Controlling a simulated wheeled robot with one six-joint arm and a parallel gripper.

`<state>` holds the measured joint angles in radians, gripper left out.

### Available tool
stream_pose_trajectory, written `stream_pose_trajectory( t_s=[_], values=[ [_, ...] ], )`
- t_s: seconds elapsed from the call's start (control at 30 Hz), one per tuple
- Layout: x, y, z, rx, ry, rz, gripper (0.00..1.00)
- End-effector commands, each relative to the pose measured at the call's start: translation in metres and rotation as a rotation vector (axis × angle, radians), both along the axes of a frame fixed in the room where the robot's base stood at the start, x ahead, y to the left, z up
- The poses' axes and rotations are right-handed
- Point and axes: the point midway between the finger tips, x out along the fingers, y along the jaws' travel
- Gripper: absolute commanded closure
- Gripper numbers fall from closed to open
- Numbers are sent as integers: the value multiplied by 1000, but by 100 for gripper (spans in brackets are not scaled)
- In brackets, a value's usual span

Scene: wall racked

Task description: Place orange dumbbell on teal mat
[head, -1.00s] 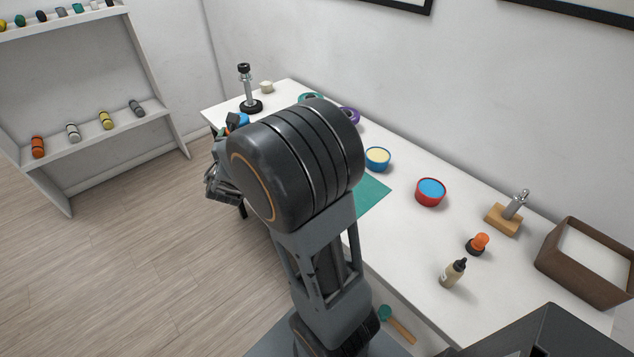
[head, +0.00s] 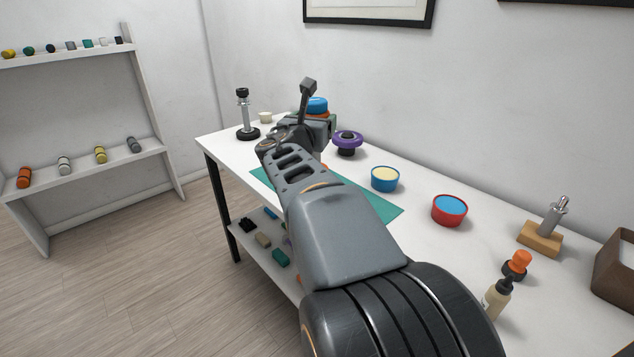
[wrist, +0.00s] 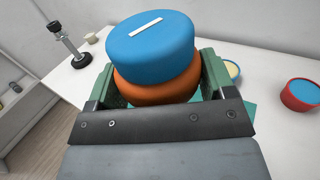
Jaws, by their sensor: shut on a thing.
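My gripper (wrist: 160,85) is shut on the orange dumbbell (wrist: 158,88), its jaws on both sides. It shows as a rounded orange part under a wide blue top with a white stripe; its lower part is hidden. In the head view the dumbbell's blue top (head: 316,104) shows beyond my arm, above the back of the table. The teal mat (head: 372,203) lies flat on the white table, partly covered by my arm. A small orange patch beside my arm over the mat is too hidden to identify.
A purple and black object (head: 347,142), a blue bowl (head: 385,180) and a red bowl (head: 449,211) stand along the table behind and right of the mat. A metal post on a black base (head: 246,118) stands at the far left end. A wall rack is at left.

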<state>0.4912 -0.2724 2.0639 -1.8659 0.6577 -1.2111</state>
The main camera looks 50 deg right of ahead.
Motion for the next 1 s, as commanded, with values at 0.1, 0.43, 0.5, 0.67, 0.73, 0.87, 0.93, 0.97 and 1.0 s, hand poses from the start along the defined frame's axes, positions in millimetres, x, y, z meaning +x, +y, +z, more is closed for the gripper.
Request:
stream_pose_trajectory(
  t_s=[0.1,0.43,0.5,0.67,0.73,0.87,0.93,0.97,1.0],
  values=[
    [6,-12,-5,-5,0,-5,98],
    [50,-65,-35,-4,0,-6,98],
    [58,-74,-45,-3,0,-5,98],
    [70,-87,-67,-5,-1,-5,98],
    [73,-92,-74,-4,-3,-5,98],
    [78,-97,-81,-5,-4,-4,98],
    [80,-99,-83,-5,-5,-4,98],
    [80,-99,-84,-6,-4,-4,98],
    [81,-100,-84,-6,-4,-4,98]
  ],
)
